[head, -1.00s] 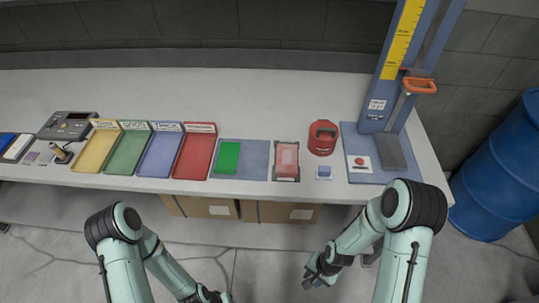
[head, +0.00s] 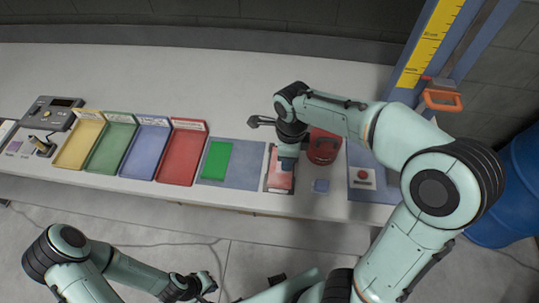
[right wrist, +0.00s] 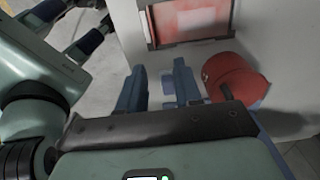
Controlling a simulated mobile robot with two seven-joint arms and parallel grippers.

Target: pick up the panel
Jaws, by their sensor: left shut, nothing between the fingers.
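A flat red panel (head: 281,184) with a pale patch lies in a dark holder near the table's front edge; which piece the task's panel is, this one or the green plate (head: 216,160) on a blue-grey mat, I cannot tell. The red panel also shows at the top of the right wrist view (right wrist: 190,20). My right gripper (head: 285,165) hangs above the red panel, partly hiding it. In the right wrist view its two fingers (right wrist: 158,80) are apart, with nothing held between them. My left gripper (head: 206,284) is shut and empty, low in front of the table.
Yellow, green, blue and red trays (head: 183,155) stand to the left. A tall blue gauge (head: 423,52) stands at the right, by a blue barrel (head: 510,200).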

